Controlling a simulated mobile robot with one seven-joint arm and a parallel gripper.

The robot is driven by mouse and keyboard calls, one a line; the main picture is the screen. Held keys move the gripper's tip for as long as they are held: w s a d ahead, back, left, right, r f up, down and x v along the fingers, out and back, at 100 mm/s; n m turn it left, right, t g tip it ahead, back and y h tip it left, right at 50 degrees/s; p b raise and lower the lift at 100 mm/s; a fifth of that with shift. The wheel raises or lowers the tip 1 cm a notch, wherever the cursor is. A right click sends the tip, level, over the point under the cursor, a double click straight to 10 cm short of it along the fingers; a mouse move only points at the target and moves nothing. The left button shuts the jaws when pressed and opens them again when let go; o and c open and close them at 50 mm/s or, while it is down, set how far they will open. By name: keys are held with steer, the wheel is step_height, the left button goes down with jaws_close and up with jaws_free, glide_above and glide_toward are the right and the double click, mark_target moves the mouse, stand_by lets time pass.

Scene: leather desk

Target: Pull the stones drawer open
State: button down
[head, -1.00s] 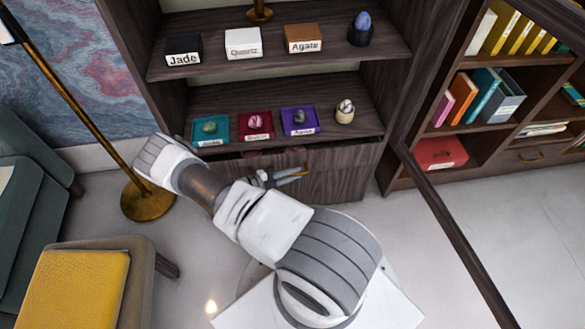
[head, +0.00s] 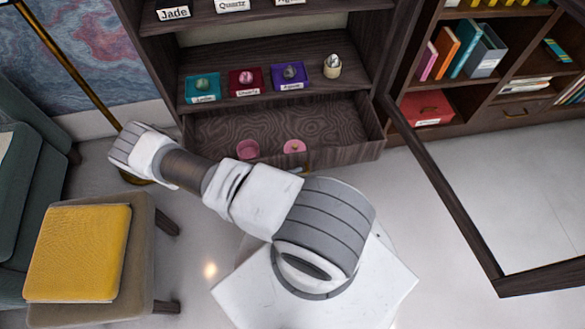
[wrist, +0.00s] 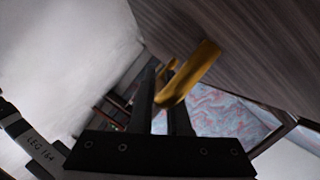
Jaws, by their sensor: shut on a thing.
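The stones drawer (head: 345,152) is dark wood and stands pulled out below the lower shelf, its patterned inside in view. Two pink round things, one on the left (head: 248,149) and one on the right (head: 294,146), sit near its front. The brass handle (wrist: 197,69) is on the drawer front, and only a bit of it shows in the head view. My gripper (wrist: 163,90) is shut on the handle, its dark fingers around the bar. In the head view my arm hides most of the gripper.
Trays in teal (head: 203,88), red (head: 246,82) and purple (head: 290,76) hold stones on the shelf above. A stool with a yellow cushion (head: 78,252) stands at left. An open door frame (head: 440,180) is at right.

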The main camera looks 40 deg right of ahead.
steer(key=shift+s+a, duration=0.55)
steer(key=shift+s, duration=0.15)
steer(key=c, duration=0.9)
jaws_free()
steer(key=p+v, duration=0.2)
steer(key=v, duration=1.5)
steer(key=shift+a+r, duration=0.1)
steer(key=shift+a, duration=0.1)
